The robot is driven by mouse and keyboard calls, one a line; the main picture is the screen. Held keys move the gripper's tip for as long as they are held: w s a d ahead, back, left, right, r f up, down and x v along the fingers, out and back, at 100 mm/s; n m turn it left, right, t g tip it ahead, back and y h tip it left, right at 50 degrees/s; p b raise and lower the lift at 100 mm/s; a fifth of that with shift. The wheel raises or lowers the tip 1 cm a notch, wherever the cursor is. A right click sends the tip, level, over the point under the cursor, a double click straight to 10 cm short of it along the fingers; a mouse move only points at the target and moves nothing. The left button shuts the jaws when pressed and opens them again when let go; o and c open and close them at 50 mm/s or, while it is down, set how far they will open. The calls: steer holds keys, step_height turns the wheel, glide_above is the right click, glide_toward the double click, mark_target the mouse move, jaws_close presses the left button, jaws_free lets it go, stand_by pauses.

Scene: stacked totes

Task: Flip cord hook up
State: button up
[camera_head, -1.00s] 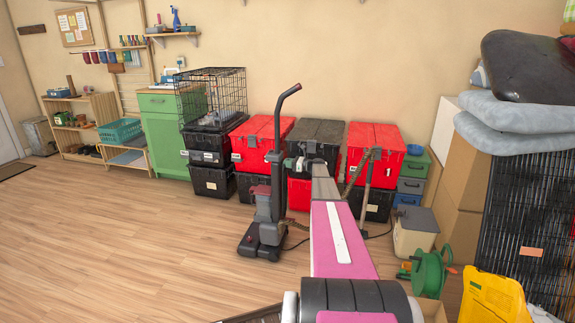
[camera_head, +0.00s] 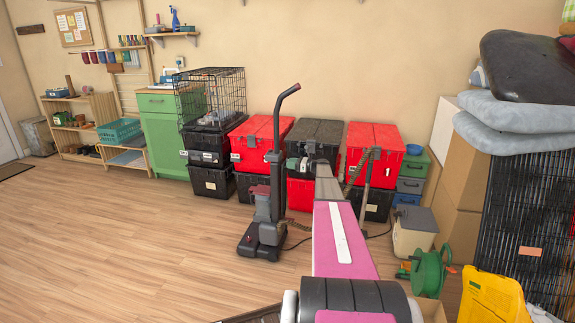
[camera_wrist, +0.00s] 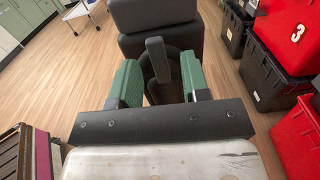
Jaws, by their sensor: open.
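A dark upright vacuum cleaner (camera_head: 264,215) stands on the wood floor, its curved handle rising above the totes. In the wrist view its dark grey body (camera_wrist: 155,14) fills the top middle. A narrow dark grey tab, seemingly the cord hook (camera_wrist: 156,58), stands out from it between my fingers. My gripper (camera_wrist: 158,76) is open, with one green finger on each side of the tab. I cannot tell whether either finger touches it. In the head view my gripper (camera_head: 293,164) is beside the vacuum's upright shaft, partly hidden by my arm.
Stacked red totes (camera_head: 372,142) and black totes (camera_head: 315,131) line the wall behind the vacuum. A green hose reel (camera_head: 428,272) and a grey-lidded bin (camera_head: 414,232) stand at right. The wood floor (camera_head: 120,235) at left is clear.

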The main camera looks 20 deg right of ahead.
steer(key=v, duration=0.8)
steer(key=shift+s, duration=0.15)
